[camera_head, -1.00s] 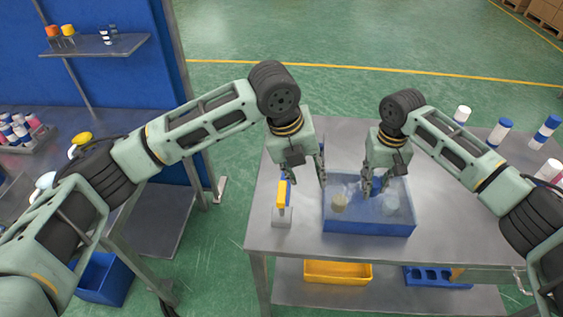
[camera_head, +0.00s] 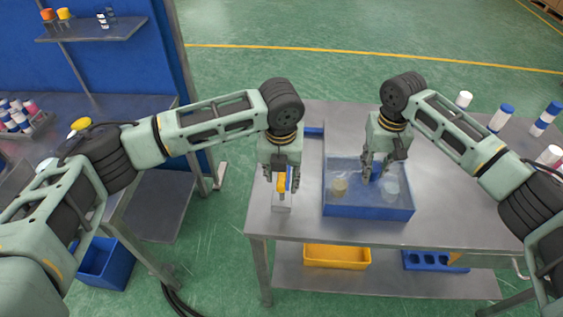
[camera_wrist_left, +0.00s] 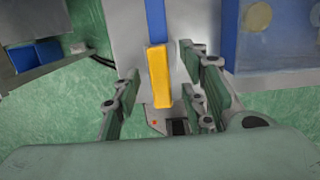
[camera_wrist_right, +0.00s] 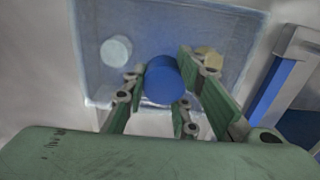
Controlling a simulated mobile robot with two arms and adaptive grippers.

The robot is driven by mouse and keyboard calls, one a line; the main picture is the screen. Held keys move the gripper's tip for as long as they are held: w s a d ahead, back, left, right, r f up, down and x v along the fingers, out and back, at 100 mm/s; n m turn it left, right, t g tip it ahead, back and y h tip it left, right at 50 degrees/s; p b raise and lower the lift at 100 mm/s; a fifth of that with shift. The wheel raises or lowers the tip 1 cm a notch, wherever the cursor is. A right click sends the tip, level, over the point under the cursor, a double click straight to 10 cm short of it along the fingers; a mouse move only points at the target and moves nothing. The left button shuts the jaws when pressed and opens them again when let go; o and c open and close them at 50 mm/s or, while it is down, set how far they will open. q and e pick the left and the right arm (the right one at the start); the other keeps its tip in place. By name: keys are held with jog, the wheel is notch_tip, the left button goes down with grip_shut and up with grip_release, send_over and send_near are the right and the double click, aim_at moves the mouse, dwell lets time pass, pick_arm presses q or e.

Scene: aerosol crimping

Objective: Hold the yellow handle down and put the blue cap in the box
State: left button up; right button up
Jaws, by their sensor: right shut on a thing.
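The yellow handle (camera_head: 282,183) stands on a grey base at the left front of the metal table. My left gripper (camera_head: 281,185) is above it with its fingers open on either side; the handle (camera_wrist_left: 159,76) lies between the open fingers (camera_wrist_left: 155,100) in the left wrist view. The blue cap (camera_wrist_right: 165,80) is between the fingers of my right gripper (camera_wrist_right: 155,92), which is shut on it. My right gripper (camera_head: 375,170) is over the blue box (camera_head: 368,214), whose inside shows below the cap in the right wrist view. The cap's height above the box floor is unclear.
Inside the box are a tan round piece (camera_head: 339,188) and a pale round piece (camera_head: 391,188). A yellow bin (camera_head: 337,256) and a blue holed rack (camera_head: 436,263) are on the lower shelf.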

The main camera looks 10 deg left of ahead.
pick_arm(q)
jog(key=shift+w+f, duration=0.1)
jog(key=shift+f, duration=0.55)
jog(key=shift+c, duration=0.5)
grip_shut()
